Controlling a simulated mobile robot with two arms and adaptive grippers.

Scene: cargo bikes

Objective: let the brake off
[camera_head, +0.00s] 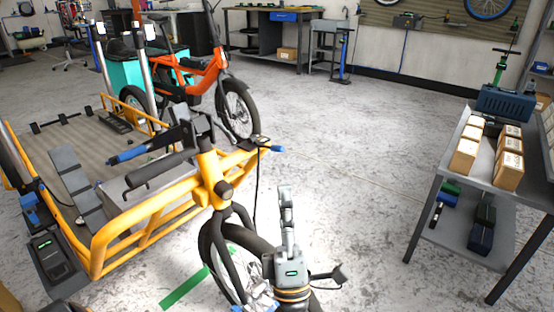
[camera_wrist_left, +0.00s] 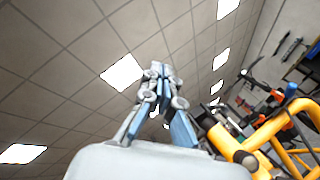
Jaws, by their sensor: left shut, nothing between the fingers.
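A yellow cargo bike (camera_head: 150,222) fills the left and middle of the head view. Its black handlebar grip (camera_head: 160,170) has a dark lever beside it, and a blue-tipped bar (camera_head: 130,154) lies just beyond. Another blue tip (camera_head: 277,149) sticks out to the right of the steering head. I cannot tell which part is the brake. My left gripper (camera_head: 286,196) points up in front of the bike, right of the front fork, shut and empty. In the left wrist view its fingers (camera_wrist_left: 157,72) are together against the ceiling, with the yellow frame (camera_wrist_left: 275,135) at right. My right gripper is not seen.
The front wheel (camera_head: 222,258) is close to my left arm. An orange bike (camera_head: 205,72) stands behind. A grey table (camera_head: 445,160) with cardboard boxes (camera_head: 508,160) and a blue toolbox (camera_head: 503,103) is at right. The floor between is clear.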

